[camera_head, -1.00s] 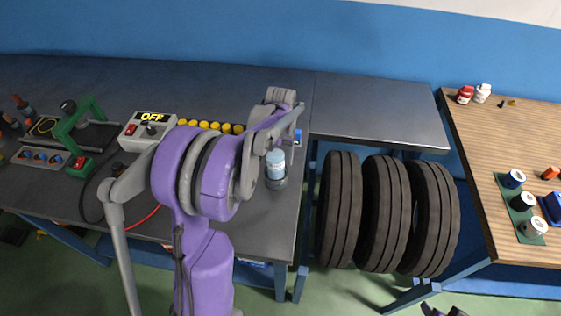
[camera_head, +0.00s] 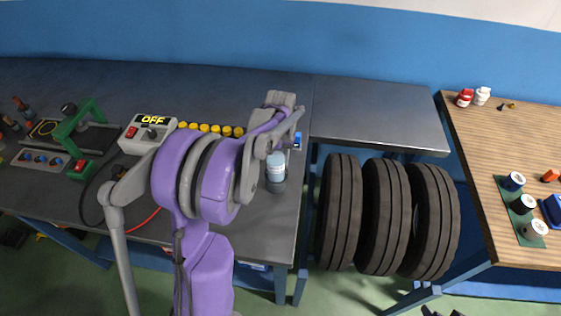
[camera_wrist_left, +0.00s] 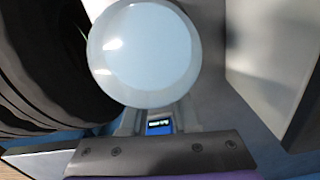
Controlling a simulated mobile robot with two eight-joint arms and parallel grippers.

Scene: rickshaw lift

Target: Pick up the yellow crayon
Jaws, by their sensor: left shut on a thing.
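I cannot make out a yellow crayon for certain. A row of small yellow round-topped things (camera_head: 215,129) stands on the dark table behind my purple left arm. A pale blue bottle (camera_head: 276,166) shows just below the wrist of that arm. In the left wrist view a large pale blue round thing (camera_wrist_left: 145,55), seemingly this bottle end-on, fills the space at my left gripper (camera_wrist_left: 156,118). The gripper is shut on it; the fingertips are mostly hidden. Small dark tips at the bottom edge (camera_head: 441,312) look like my right gripper, almost wholly out of frame.
Three black tyres (camera_head: 384,215) stand right of the dark table (camera_head: 245,238). An "OFF" control box (camera_head: 148,133) and a green tool (camera_head: 78,122) are at the left. A wooden table (camera_head: 478,150) with small jars is at the right. The grey table (camera_head: 375,110) is clear.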

